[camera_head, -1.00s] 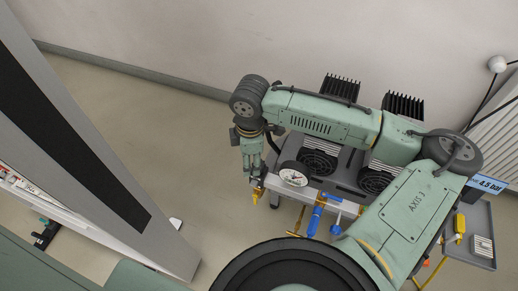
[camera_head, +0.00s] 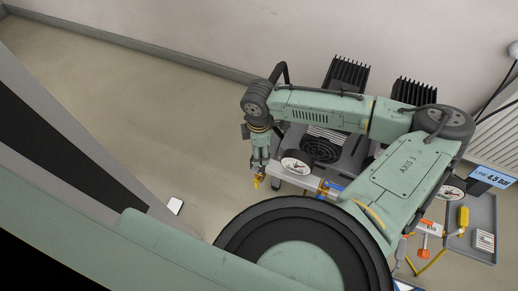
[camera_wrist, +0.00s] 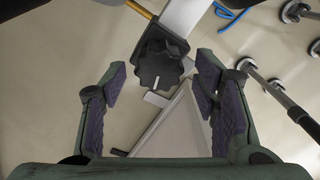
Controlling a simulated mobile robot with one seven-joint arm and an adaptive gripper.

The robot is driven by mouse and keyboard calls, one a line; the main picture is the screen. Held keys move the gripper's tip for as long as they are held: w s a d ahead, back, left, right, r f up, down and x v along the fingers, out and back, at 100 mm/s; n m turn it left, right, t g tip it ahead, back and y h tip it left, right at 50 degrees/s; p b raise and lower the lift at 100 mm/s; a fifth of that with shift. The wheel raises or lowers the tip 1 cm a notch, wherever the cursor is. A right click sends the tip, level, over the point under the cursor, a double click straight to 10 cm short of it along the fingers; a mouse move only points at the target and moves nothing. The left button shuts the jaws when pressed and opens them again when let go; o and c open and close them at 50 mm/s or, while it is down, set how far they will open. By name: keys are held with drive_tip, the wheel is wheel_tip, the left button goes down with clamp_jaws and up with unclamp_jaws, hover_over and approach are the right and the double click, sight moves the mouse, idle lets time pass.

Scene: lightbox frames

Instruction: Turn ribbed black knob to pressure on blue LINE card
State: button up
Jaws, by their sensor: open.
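The ribbed black knob (camera_wrist: 158,66) shows in the wrist view, ahead of my gripper and centred between its fingers. A light pointer mark shows on its face. My gripper (camera_wrist: 158,100) is open, with purple-grey pads on either side, and does not appear to touch the knob. In the head view my gripper (camera_head: 259,181) points down at the left end of the grey bench; the knob cannot be made out there. The blue LINE card (camera_head: 492,177) at the right reads 4.5 bar. A round white-faced gauge (camera_head: 296,166) stands just right of my gripper.
A second gauge (camera_head: 452,192) sits farther right, partly behind my arm. A grey tray (camera_head: 483,215) holds a yellow item and a ribbed light block. Black finned units (camera_head: 345,75) stand behind.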

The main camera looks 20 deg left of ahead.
drive_tip(key=shift+f, duration=0.65)
drive_tip(key=shift+c, duration=0.5)
drive_tip(key=c, duration=1.1)
